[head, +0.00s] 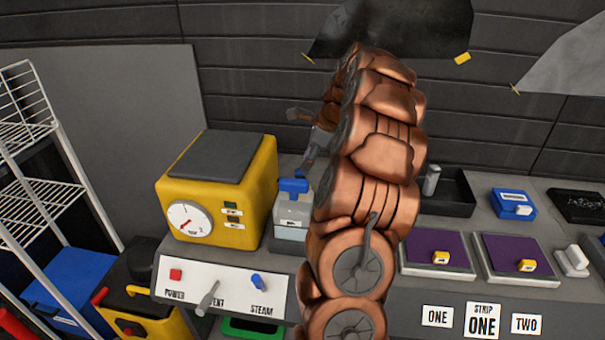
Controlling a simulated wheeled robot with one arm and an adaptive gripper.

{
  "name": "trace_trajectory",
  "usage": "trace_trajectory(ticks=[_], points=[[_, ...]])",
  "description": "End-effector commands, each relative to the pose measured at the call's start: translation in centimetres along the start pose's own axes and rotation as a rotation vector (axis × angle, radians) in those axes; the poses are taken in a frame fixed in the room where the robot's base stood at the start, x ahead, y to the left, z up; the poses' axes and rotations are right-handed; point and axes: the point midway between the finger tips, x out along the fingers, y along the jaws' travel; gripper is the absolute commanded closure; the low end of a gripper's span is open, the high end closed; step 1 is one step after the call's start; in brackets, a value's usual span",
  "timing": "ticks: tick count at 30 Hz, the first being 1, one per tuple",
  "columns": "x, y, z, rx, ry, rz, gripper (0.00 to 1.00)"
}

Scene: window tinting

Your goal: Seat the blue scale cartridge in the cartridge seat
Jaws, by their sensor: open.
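The cartridge (292,215) has a blue top and a pale grey body. It stands upright just right of the yellow steam machine (232,190). A dark holder (281,243) shows around its foot, probably the cartridge seat. I cannot tell whether the cartridge is fully down in it. My gripper (307,165) is partly hidden behind my copper-coloured arm. Its grey finger parts reach down close to the blue top from the upper right. The gripper is open. Whether a finger touches the cartridge cannot be seen.
A control panel (225,291) with a red button, lever and blue knob lies in front. Right of my arm are two purple pads (437,252) with yellow pieces, a blue box (513,204) and a dark tray (462,207). A white wire rack (40,150) stands left.

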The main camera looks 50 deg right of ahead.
Motion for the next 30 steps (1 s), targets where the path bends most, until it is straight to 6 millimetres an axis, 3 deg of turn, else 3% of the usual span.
trace_trajectory(ticks=[12, 19, 30], points=[[-5.4, -0.1, 0.0, 0.000, 0.000, -0.002, 0.44], [-6.5, 0.0, 0.0, 0.000, 0.000, -0.001, 0.44], [-6.7, 0.0, 0.0, 0.000, 0.000, 0.000, 0.44]])
